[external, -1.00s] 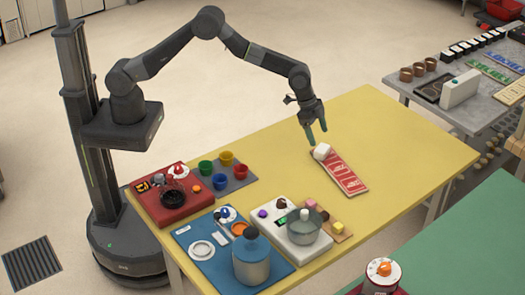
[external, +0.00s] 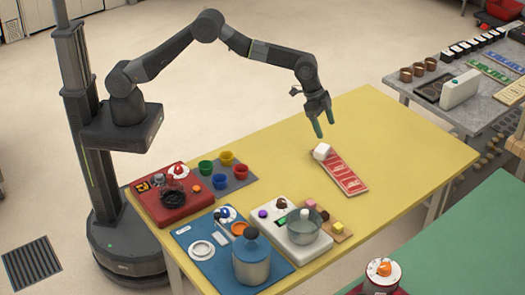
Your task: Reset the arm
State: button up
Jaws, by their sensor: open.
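My gripper (external: 324,127) hangs from my arm above the far side of the yellow table (external: 400,135). Its green fingers are apart and nothing is between them.
Nearer on the table are a red unit (external: 168,207), a mat with several coloured cups (external: 207,167), a blue mat (external: 205,262) with a large pot (external: 251,262), and a white unit (external: 293,233) with a glass-like pot. The table's right side is clear.

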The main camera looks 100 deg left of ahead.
jog(key=s+d+f+m+h+b, duration=0.1)
jog(key=s+d+m+b, duration=0.1)
jog(key=s, duration=0.8)
jog(key=s+d+f+m+b, duration=0.1)
jog(key=s+d+b, duration=0.15)
jog(key=s, duration=0.75)
jog(key=shift+g, duration=0.4)
jog(key=f, duration=0.9)
jog(key=shift+s+d+f+p, duration=0.15)
jog(key=shift+s+f+p, duration=0.05)
jog(key=shift+f+p, duration=0.15)
